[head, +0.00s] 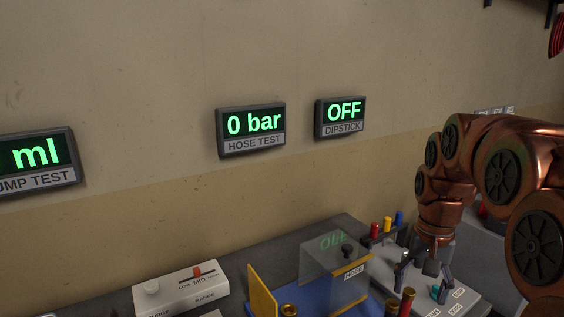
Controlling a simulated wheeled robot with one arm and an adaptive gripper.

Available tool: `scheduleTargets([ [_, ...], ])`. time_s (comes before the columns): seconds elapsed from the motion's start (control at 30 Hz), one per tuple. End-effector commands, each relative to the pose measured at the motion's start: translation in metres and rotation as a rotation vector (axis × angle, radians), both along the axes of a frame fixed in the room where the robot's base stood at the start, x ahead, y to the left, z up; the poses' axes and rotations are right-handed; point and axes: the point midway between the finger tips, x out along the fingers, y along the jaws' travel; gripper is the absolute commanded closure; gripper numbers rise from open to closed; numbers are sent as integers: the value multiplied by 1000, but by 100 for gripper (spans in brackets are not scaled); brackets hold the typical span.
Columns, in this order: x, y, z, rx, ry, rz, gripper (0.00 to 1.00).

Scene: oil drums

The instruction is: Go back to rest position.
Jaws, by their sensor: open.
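My gripper (440,277) is at the lower right of the head view, at the end of my copper-coloured arm. It points down over a grey panel (468,300) with small white labels. Its fingers are apart and I see nothing held between them. A small teal piece shows close to the fingers; I cannot tell whether they touch it.
A clear box labelled HOSE (335,270) stands left of my gripper. Red, yellow and blue pegs (387,223) stand behind it. A white range box (180,290) sits further left. Wall displays read "0 bar" (252,126) and "OFF" (342,113).

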Motion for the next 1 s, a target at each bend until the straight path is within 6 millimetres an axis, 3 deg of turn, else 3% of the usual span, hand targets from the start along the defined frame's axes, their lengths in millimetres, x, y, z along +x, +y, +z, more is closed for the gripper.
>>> scheduleTargets([
  [0.3, -87, 47, -9, 10, 32, 180, 29],
  [0.7, -201, 81, -41, 24, 72, 383, 29],
  [0.9, -236, 86, -56, 29, 82, 441, 29],
  [1.0, -243, 87, -59, 29, 84, 453, 29],
])
